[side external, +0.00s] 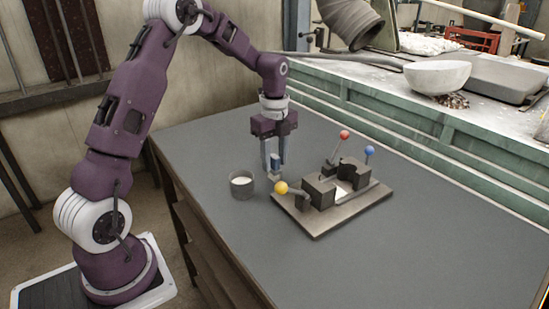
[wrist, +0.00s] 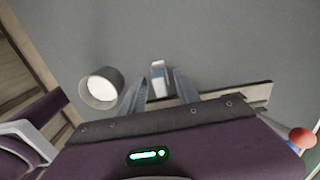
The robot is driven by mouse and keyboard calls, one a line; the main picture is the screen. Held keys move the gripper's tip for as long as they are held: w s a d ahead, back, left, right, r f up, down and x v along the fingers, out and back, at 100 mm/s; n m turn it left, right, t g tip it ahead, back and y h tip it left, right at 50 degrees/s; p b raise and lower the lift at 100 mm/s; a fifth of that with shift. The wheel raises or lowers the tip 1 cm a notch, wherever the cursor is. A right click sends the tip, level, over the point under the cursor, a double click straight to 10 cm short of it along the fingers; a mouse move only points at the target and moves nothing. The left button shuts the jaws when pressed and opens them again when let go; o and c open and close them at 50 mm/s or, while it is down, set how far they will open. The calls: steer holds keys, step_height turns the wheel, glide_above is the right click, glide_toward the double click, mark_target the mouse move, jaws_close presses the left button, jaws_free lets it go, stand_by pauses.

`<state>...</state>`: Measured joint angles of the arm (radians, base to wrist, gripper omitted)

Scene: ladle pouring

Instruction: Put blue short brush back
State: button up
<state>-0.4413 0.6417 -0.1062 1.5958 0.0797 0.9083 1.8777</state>
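In the wrist view, gaps show between the brush and both fingers of my gripper (wrist: 160,77). I cannot tell its bristles clearly.
A cup with white content (side external: 242,184) stands left of my gripper. The wooden board (side external: 318,225) carries dark blocks (side external: 320,191) and yellow (side external: 281,188), red (side external: 344,135) and blue (side external: 370,151) balls on rods. The table's front right is clear. A white bowl (side external: 437,77) sits on the back counter.

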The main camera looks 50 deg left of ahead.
mark_target(275, 156)
steer(key=shift+r, duration=0.1)
steer(key=s+d+r+n, duration=0.1)
steer(key=s+d+r, duration=0.1)
steer(key=r, duration=0.6)
steer(key=s+d+r+n, duration=0.2)
steer(key=r, duration=0.6)
steer(key=s+d+r+n+t, duration=0.3)
steer(key=s+d+n, duration=0.35)
steer(key=s, duration=0.35)
steer(key=s+d+f+n+t, duration=0.1)
steer(key=s+d+f+n, duration=0.1)
steer(key=s+n, duration=0.2)
steer(key=s+d+f+n+t, duration=0.1)
steer(key=s+d+f+n, duration=0.1)
steer(key=s, duration=0.7)
steer(key=shift+d+n+t, duration=0.3)
steer(key=shift+d+n, duration=0.45)
steer(key=shift+n, duration=0.5)
steer(key=shift+o, duration=0.4)
steer(key=shift+w, duration=0.1)
